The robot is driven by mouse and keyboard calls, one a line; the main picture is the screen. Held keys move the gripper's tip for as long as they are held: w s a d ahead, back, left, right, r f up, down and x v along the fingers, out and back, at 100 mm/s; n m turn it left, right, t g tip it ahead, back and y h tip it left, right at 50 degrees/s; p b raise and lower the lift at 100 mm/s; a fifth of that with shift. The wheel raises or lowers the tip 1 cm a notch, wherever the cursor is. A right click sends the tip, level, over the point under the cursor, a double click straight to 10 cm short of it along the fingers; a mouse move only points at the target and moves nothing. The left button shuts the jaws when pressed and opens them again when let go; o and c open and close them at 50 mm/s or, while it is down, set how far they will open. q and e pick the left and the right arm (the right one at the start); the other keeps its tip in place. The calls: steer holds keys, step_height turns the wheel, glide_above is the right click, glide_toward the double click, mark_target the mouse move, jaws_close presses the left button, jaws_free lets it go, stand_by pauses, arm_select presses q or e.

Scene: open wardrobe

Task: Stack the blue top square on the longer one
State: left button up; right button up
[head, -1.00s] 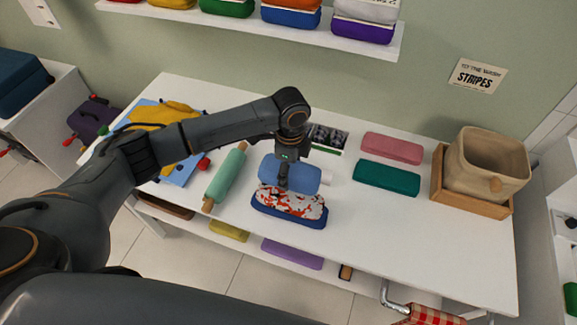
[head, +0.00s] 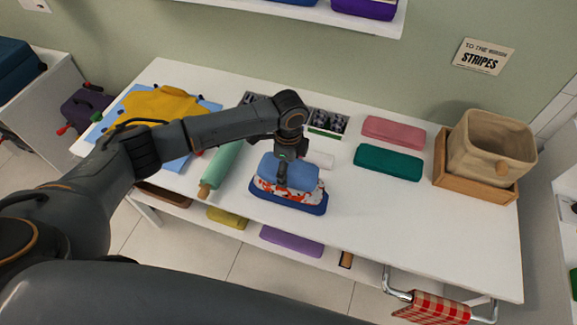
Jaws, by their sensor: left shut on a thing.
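I cannot tell if the two touch. Below them is a longer dark blue folded piece (head: 290,204) lying on the white table (head: 400,235). My right gripper is not in view.
A green roller (head: 219,170) lies left of the stack, with a yellow garment (head: 160,106) beyond it. A small white roll (head: 320,159) lies behind. Pink (head: 392,131) and teal (head: 388,162) folded pieces and a beige basket (head: 490,150) stand right. The front right table is clear.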

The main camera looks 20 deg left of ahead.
arm_select(q)
steer(key=shift+f, duration=0.35)
stand_by(0.4)
steer(key=o, duration=0.9)
steer(key=shift+c, duration=0.2)
steer(key=shift+r, duration=0.1)
